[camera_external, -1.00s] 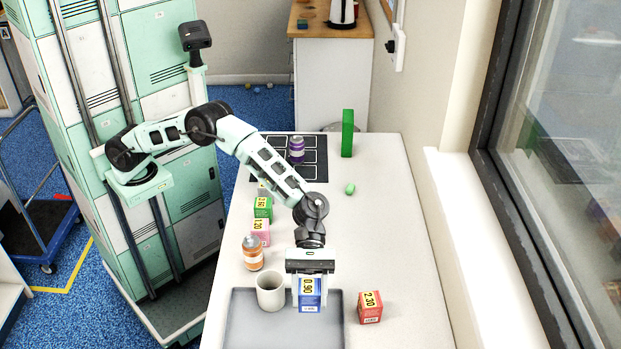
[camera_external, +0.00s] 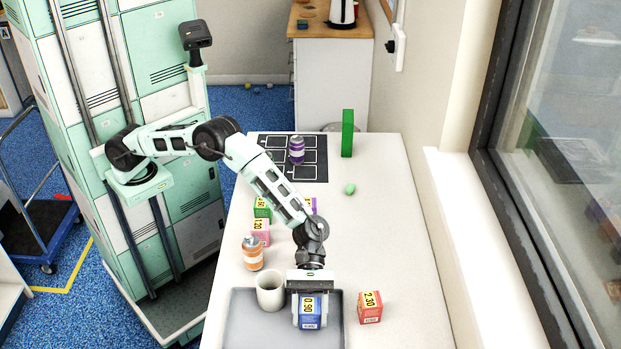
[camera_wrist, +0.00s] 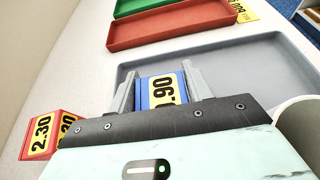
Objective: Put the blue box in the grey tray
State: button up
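The blue box (camera_external: 310,312), with a yellow 0.90 label, is between the fingers of my gripper (camera_external: 309,303), which is shut on it. It is over the right part of the grey tray (camera_external: 250,325); I cannot tell whether it touches the tray floor. In the wrist view the blue box (camera_wrist: 163,91) shows between the two grey fingers of my gripper (camera_wrist: 160,88), and the grey tray (camera_wrist: 240,55) spreads around and beyond it.
A white mug (camera_external: 269,293) stands close left of my gripper, at the tray's back edge. A red box (camera_external: 370,307) stands right of the tray. A red tray (camera_wrist: 170,24) lies beyond the grey one.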

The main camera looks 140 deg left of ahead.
jog(key=shift+o, duration=1.2)
jog(key=shift+a+r, duration=0.1)
jog(key=shift+r, duration=0.15)
jog(key=v, duration=1.2)
jog(key=shift+b, duration=0.4)
